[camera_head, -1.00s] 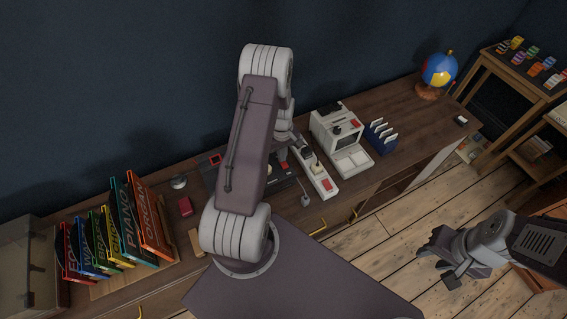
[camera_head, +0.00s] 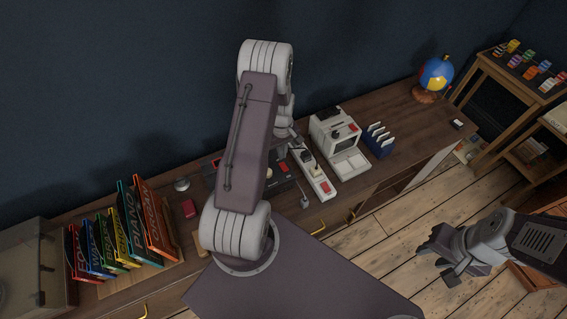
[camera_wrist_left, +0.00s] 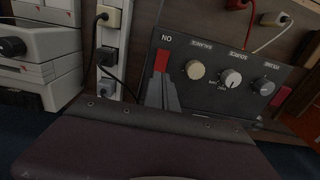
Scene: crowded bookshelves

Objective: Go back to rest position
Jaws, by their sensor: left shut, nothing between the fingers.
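My left arm (camera_head: 246,145) is folded in the middle of the head view, and its links hide its gripper there. In the left wrist view my left gripper (camera_wrist_left: 162,92) shows as dark stepped fingers, shut and empty, in front of a black control panel (camera_wrist_left: 225,75) with knobs and a red switch. My right gripper (camera_head: 438,256) is at the lower right of the head view, over the wooden floor and away from the long desk. Nothing shows between its fingers, but I cannot tell how far apart they are.
The brown desk (camera_head: 400,118) carries upright colourful books (camera_head: 118,230), a white computer-like device (camera_head: 338,140), a white power strip (camera_head: 314,172), a blue card rack (camera_head: 378,142) and a globe (camera_head: 437,73). A wooden shelf (camera_head: 515,85) stands right. Floor (camera_head: 385,240) beside the desk is clear.

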